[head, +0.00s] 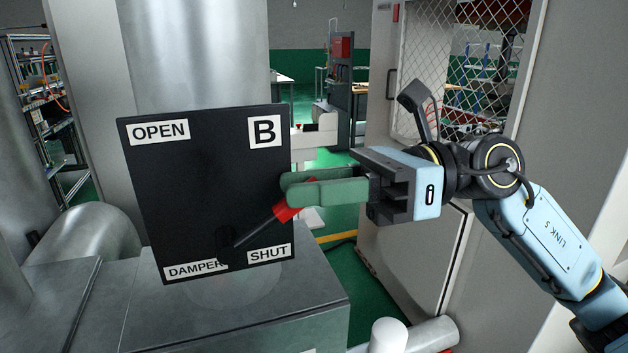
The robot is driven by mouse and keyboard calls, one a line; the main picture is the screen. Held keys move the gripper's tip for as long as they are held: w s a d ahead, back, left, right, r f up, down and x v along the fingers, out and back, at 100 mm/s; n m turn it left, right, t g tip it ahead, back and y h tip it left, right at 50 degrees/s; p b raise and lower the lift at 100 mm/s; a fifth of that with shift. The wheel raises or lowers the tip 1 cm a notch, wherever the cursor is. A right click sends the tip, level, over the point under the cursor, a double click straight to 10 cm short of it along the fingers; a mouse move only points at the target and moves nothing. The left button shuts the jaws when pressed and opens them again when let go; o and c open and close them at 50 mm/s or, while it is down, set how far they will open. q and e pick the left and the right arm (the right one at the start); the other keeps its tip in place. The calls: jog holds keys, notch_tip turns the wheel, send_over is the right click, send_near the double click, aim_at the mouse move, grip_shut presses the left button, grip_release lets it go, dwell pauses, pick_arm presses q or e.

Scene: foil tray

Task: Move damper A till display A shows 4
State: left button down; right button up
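A black damper plate (195,190) marked B stands in front of a large metal duct, with OPEN at its top left and SHUT at its bottom right. Its lever (258,233) runs from a pivot low on the plate up to the right, toward the SHUT side, and ends in a red grip (285,210). My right gripper (290,190) has its green fingers at the red grip, partly covering it. Whether they are closed on it I cannot tell. Damper A and display A are not in view. My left gripper is not in view.
A grey metal duct box (200,315) lies below the plate. A grey cabinet with a mesh window (450,65) stands at the right behind my arm. White pipe ends (388,335) show at the bottom. Green floor (350,275) shows between the duct and the cabinet.

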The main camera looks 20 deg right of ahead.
aim_at(281, 201)
grip_shut()
jog(key=shift+r, duration=0.1)
jog(key=shift+r+p, duration=0.2)
jog(key=shift+p, duration=0.2)
jog(key=a+r+h+p, duration=0.1)
jog(key=h+p, duration=0.1)
jog(key=p, duration=0.1)
jog(key=a+r+h+p, duration=0.1)
jog(key=h+p, duration=0.1)
jog(key=p, duration=0.1)
jog(key=shift+s+a+r+n+p, duration=0.1)
jog(key=shift+a+r+n+p, duration=0.2)
jog(key=shift+r, duration=0.1)
jog(key=shift+a+h+p, duration=0.3)
jog(key=shift+h+p, duration=0.15)
jog(key=shift+h, duration=0.05)
grip_release()
